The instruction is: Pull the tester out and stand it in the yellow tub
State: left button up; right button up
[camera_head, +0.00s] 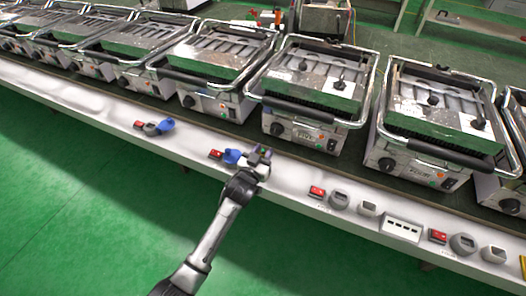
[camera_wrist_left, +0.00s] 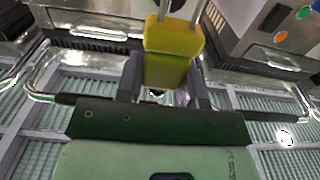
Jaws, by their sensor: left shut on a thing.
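My left gripper (camera_head: 261,156) is over the white ledge in front of the grills in the head view. In the left wrist view the gripper (camera_wrist_left: 164,86) is shut on a yellow block with two metal rods, which looks like the tester (camera_wrist_left: 170,55); the fingers stand on either side of it. In the head view the held thing is too small and covered to make out. A sliver of yellow (camera_head: 523,263) shows at the right edge of the head view; I cannot tell whether it is the yellow tub. My right gripper is not in view.
Several contact grills (camera_head: 312,92) stand in a row behind the white ledge (camera_head: 110,108). A blue-and-grey part (camera_head: 158,127), a red switch (camera_head: 317,192), grey knobs (camera_head: 339,200) and a white slotted block (camera_head: 402,229) lie on the ledge. The green floor in front is clear.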

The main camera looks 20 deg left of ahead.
pick_arm(q)
jog(key=shift+p, duration=0.3)
dwell(0.7)
jog(key=shift+p, duration=0.3)
dwell(0.5)
jog(key=shift+f, duration=0.45)
dwell(0.3)
jog(key=shift+f+b, duration=0.85)
jog(key=shift+f, duration=0.1)
jog(key=shift+f+b, duration=0.6)
jog(key=shift+f, duration=0.4)
jog(key=o, duration=1)
